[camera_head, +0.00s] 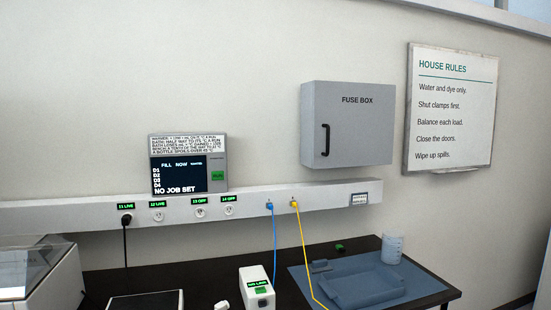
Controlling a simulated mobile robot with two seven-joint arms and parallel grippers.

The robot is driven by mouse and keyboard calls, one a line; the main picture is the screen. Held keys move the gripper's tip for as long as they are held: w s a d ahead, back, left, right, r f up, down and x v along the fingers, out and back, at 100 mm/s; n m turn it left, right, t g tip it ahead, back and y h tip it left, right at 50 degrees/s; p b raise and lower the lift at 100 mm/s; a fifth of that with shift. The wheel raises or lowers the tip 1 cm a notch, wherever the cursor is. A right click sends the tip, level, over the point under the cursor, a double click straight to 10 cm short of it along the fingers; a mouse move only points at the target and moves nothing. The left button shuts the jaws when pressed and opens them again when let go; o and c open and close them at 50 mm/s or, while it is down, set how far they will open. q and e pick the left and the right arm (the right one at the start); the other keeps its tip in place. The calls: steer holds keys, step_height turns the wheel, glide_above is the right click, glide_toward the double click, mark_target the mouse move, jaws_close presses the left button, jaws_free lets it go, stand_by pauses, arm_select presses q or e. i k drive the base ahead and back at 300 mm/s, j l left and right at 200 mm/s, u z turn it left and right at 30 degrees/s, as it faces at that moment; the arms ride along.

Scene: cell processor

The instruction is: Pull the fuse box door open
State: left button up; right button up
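The grey fuse box (360,125) hangs on the wall right of the middle, with "FUSE BOX" printed near the top of its door. Its door appears shut. A dark vertical handle (326,140) sits at the left side of the door. Neither of my grippers shows in the head view, and nothing touches the handle.
A grey wall rail (180,211) runs below the box with sockets, a black plug and blue and yellow cables. A screen (188,170) stands above it. The dark table (210,283) carries a blue tray (395,284), a beaker (392,249) and a white device (257,286). A rules board (450,110) hangs right.

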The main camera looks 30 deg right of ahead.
mark_target(354, 123)
steer(key=z, duration=1.4)
steer(key=i+l, duration=0.3)
steer(key=i+l+u, duration=0.15)
steer(key=i+l, duration=0.15)
steer(key=l, duration=0.2)
steer(key=i+l, duration=0.25)
steer(key=l, duration=0.2)
steer(key=u, duration=0.05)
